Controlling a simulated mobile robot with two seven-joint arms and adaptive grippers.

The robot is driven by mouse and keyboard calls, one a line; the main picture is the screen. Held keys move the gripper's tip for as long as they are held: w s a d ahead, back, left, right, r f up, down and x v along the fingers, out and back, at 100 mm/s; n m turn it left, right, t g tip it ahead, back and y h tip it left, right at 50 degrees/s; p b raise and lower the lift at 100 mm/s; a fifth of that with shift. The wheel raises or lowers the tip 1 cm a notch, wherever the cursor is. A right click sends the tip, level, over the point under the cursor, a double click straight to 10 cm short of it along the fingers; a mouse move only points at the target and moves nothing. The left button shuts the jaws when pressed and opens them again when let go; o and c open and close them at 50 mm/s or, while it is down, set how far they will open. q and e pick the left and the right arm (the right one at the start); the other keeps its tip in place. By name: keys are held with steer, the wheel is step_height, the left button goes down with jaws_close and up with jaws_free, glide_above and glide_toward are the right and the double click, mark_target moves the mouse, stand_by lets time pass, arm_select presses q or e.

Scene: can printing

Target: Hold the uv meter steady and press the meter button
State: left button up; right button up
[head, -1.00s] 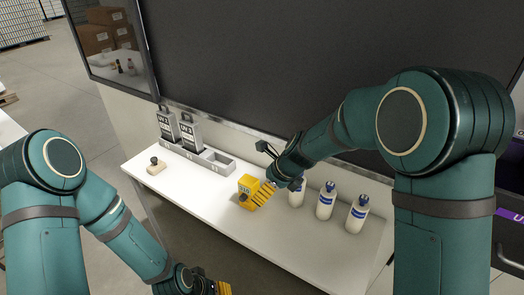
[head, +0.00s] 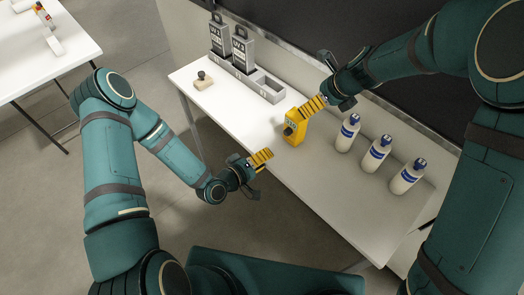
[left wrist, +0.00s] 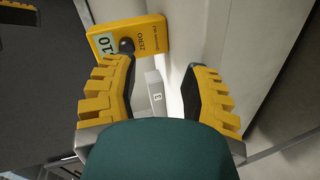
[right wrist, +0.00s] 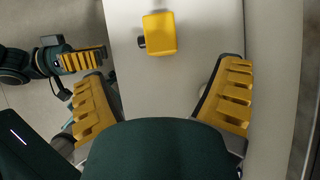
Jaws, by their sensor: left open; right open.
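The yellow UV meter (head: 297,127) stands on the white table, with a dark round button (head: 289,131) on its front. The left wrist view shows the meter (left wrist: 145,30) with its display and black button (left wrist: 127,46), beyond the left fingers. My left gripper (head: 262,161) is open and empty near the table's front edge, apart from the meter. My right gripper (head: 328,102) is open and empty on the meter's far right side. In the right wrist view, the meter (right wrist: 162,33) lies ahead of the open fingers, not between them.
White and blue bottles (head: 376,154) stand right of the meter. The table's front right (head: 330,190) is clear.

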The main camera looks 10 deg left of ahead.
mark_target(298, 115)
arm_select(q)
steer(key=r+t, duration=0.1)
steer(key=n, duration=0.1)
steer(key=r+t+h, duration=0.1)
steer(key=shift+w+a+r+n+t, duration=0.3)
steer(key=shift+r+n, duration=0.05)
steer(key=shift+n, duration=0.05)
arm_select(e)
steer(key=x, duration=1.3)
steer(key=shift+w+a+f, duration=0.1)
steer(key=shift+a+f, duration=0.05)
steer(key=shift+f, duration=0.15)
steer(key=c, duration=1.4)
arm_select(q)
jaws_close()
arm_select(e)
steer(key=shift+o, duration=0.2)
